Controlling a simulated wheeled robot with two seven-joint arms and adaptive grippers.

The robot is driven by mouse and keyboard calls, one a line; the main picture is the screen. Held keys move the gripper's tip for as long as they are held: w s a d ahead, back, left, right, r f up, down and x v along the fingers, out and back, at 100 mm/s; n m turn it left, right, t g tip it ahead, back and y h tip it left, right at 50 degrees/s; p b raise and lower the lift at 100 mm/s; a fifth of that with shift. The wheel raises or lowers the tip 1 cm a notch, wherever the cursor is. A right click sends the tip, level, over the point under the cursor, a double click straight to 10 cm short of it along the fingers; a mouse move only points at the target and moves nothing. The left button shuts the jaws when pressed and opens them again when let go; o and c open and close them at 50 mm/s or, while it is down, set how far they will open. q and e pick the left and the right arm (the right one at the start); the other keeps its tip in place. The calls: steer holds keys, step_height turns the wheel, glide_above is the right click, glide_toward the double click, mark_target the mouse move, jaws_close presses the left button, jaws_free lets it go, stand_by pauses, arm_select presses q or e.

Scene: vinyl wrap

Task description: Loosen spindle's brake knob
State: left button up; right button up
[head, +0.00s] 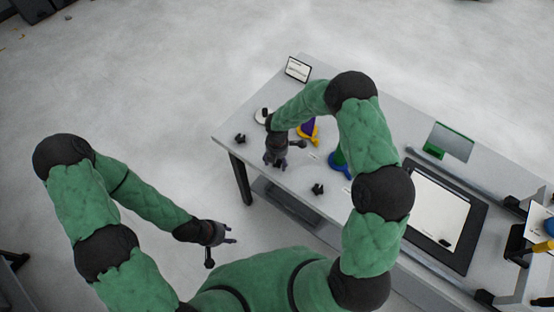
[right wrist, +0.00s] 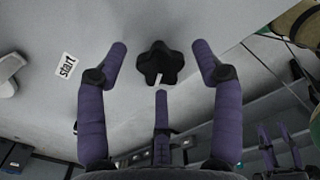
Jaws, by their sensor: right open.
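A black lobed knob with a pale pointer mark (right wrist: 157,60) shows in the right wrist view, on a light grey surface. My right gripper (head: 280,160) is over the table's left end in the head view. In the right wrist view its purple fingers are spread, one on each side of the knob and one below it, with visible gaps. I cannot tell the depth between fingertips and knob. Two similar black knobs, one at the left edge (head: 240,138) and one at the front (head: 318,188), stand on the table. My left gripper (head: 223,248) is open and empty, off the table.
A "start" label (right wrist: 67,66) lies left of the knob.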

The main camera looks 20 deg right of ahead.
step_height(320, 180, up, 12)
stand_by(0.6)
steer(key=shift+f, duration=0.1)
steer(key=s+a+f+m+y, duration=0.2)
steer(key=s+f+m, duration=0.7)
steer(key=s+m, duration=0.4)
steer(key=s+a+f+m+y, duration=0.1)
steer(key=s+f+m+y, duration=0.1)
steer(key=s+f+m, duration=0.9)
step_height(320, 180, down, 10)
steer(key=w+a+m+b, duration=0.1)
steer(key=a+b, duration=0.1)
steer(key=b, duration=1.2)
steer(key=shift+r, duration=0.2)
